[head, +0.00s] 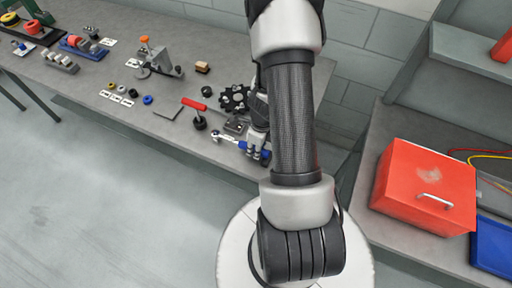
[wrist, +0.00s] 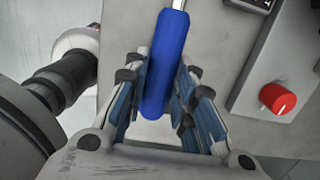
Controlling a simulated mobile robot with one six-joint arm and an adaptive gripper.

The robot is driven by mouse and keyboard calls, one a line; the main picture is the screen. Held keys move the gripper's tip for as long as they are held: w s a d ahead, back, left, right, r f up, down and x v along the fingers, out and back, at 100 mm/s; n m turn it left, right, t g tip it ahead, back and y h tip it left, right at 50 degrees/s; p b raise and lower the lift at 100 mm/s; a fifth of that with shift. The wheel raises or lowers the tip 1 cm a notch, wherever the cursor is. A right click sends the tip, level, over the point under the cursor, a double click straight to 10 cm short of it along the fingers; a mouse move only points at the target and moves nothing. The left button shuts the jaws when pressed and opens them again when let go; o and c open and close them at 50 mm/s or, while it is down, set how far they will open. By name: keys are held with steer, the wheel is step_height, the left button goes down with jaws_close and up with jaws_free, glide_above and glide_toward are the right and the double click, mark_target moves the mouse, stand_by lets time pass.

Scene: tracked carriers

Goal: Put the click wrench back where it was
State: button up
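The click wrench has a blue handle (wrist: 166,62) and a silver shaft (wrist: 179,4). In the head view its silver head end (head: 217,134) points left over the bench's front right part, and the blue handle (head: 265,155) is partly hidden by my arm. My gripper (wrist: 163,80) has one finger on each side of the handle, and the pads appear to press against it. In the head view my gripper (head: 256,144) is partly covered by my arm. I cannot tell whether the wrench touches the bench.
A grey device with a red knob (wrist: 278,98) is to the right in the wrist view. On the bench (head: 180,137) are a red-handled tool (head: 194,104), a black toothed disc (head: 234,98) and several small parts. A red box (head: 425,185) stands on the right bench.

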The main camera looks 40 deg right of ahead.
steer(key=o, duration=0.5)
step_height(320, 180, up, 12)
steer(key=s+p, duration=0.1)
steer(key=p, duration=0.9)
steer(key=w+a+r+n+t, duration=0.1)
steer(key=w+a+r+n, duration=0.1)
steer(key=a+r+n, duration=0.6)
steer(key=w+a+r+n+t, duration=0.1)
steer(key=w+a+r+n, duration=0.2)
steer(key=r+n, duration=0.55)
steer(key=s+a+r+n, duration=0.3)
steer(key=s+r+n, duration=0.1)
steer(key=r+n, duration=0.1)
steer(key=s+a+r+n+t, duration=0.1)
steer(key=s+a+r+n, duration=0.3)
steer(key=r+n, duration=0.1)
steer(key=s+a+r+n, duration=0.3)
steer(key=s+r+n, duration=0.2)
steer(key=r, duration=0.1)
steer(key=shift+a+r+n, duration=0.15)
steer(key=shift+n, duration=0.1)
